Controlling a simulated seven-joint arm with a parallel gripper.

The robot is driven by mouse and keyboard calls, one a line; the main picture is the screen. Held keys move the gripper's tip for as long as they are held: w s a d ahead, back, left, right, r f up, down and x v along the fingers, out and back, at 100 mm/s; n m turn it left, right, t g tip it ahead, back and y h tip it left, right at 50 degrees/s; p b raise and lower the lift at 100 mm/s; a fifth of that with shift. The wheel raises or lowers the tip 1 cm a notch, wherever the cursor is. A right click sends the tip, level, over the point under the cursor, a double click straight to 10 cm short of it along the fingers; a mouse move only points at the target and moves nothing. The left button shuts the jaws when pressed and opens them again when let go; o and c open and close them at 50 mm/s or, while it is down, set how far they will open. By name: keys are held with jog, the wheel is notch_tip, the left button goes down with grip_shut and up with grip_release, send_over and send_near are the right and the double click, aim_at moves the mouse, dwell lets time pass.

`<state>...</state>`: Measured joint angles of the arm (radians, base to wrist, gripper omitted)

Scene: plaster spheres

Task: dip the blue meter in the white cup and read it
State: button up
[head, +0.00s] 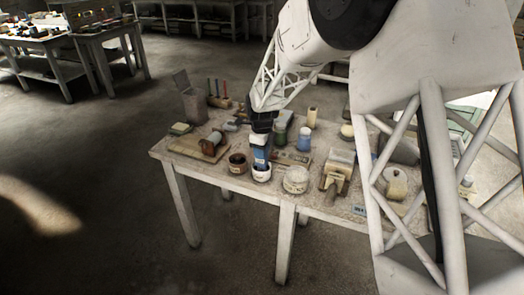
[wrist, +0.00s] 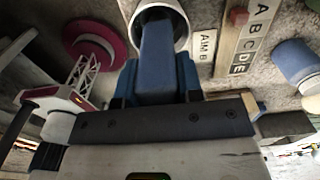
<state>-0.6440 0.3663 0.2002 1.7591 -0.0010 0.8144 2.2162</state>
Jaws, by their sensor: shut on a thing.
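The blue meter (head: 259,152) is upright in my gripper (head: 262,128), above the front of the table. In the wrist view my gripper (wrist: 157,80) is shut on the meter (wrist: 157,58), with one finger on each side. The white cup (head: 261,174) stands directly under the meter near the table's front edge. In the wrist view the rim of the white cup (wrist: 184,22) surrounds the meter's far end, which appears to be inside the mouth. The cup's inside bottom is hidden, and no reading on the meter can be made out.
The table (head: 172,158) is crowded.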

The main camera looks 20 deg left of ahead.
dwell(0.4)
jog(key=shift+r, duration=3.5)
jog(key=shift+w+a, duration=0.1)
jog(key=w+a+r, duration=0.3)
jog(key=w+a, duration=0.5)
jog(key=w, duration=0.2)
jog(key=shift+a, duration=0.4)
jog(key=shift+s+f, duration=0.1)
notch_tip(320, 180, down, 6)
jog(key=shift+f, duration=0.15)
jog(key=shift+f, duration=1.9)
